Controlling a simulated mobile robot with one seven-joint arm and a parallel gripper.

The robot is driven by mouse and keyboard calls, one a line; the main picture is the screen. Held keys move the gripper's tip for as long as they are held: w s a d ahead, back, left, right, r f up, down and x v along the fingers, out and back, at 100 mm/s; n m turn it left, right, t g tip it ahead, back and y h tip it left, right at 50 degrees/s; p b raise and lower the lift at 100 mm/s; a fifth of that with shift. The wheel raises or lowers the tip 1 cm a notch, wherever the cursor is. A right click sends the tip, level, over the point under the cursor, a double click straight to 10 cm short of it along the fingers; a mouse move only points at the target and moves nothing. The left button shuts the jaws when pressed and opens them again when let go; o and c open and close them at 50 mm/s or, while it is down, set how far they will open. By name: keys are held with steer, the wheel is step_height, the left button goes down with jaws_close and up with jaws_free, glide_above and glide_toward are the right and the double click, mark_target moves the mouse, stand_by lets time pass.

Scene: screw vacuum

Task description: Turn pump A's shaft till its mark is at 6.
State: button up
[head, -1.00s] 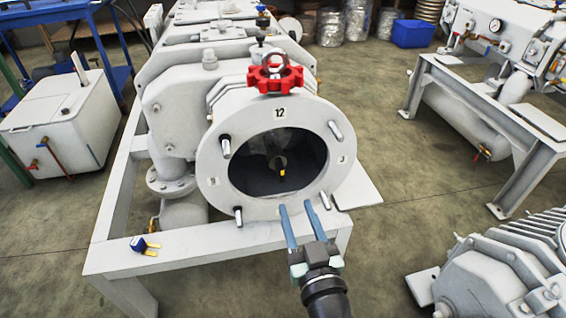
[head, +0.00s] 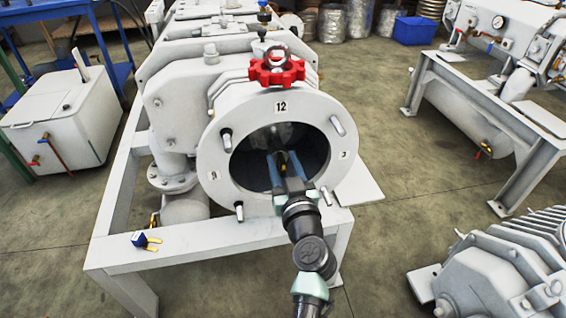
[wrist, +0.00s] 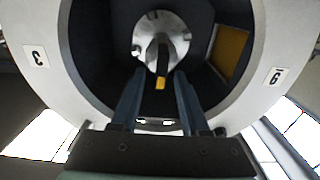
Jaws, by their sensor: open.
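Pump A's round light-grey flange (head: 222,158) faces me, with plates 12 (head: 281,107), 3 (head: 344,155) and 9 (head: 213,176); no 6 plate shows. My gripper (head: 282,156) reaches into the dark opening with its blue fingers apart. In the wrist view, which is turned over, the dark shaft (wrist: 162,52) lies in line with the gap between my gripper's (wrist: 158,76) fingers, in front of a round metal hub (wrist: 142,32). Its yellow mark (wrist: 160,83) is at the near end. I cannot tell whether a finger touches the shaft. In the head view my gripper mostly hides it.
Several studs, one at the upper right (head: 338,126), stick out around the flange. A red handwheel (head: 277,72) sits above it. Another grey machine (head: 505,272) stands at the lower right.

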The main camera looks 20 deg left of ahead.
steer(key=shift+c, duration=0.2)
jaws_close()
stand_by(0.3)
